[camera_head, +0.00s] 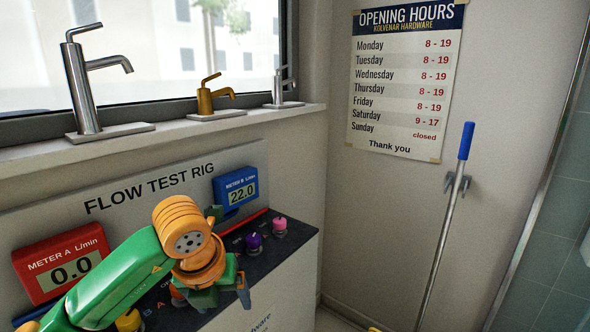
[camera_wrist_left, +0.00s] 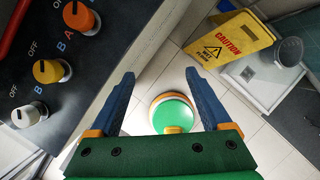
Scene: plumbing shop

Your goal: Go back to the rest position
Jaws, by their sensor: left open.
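My left gripper (camera_head: 225,296) is open, with its blue fingers pointing down near the front edge of the flow test rig's black panel (camera_head: 222,270). In the wrist view the left gripper (camera_wrist_left: 159,76) has its two blue fingers spread with nothing held between them. The fingers are beyond the panel's edge in that view, with floor below. The left arm, green and orange, reaches in from the lower left and hides part of the rig. My right gripper is in neither view.
The panel carries a purple knob (camera_head: 253,242), a pink knob (camera_head: 279,226), and orange (camera_wrist_left: 78,17), yellow (camera_wrist_left: 48,71) and white (camera_wrist_left: 27,116) knobs. Meter A (camera_head: 62,264) reads 0.0; meter B (camera_head: 239,189) reads 22.0. A yellow caution sign (camera_wrist_left: 232,48) stands on the floor.

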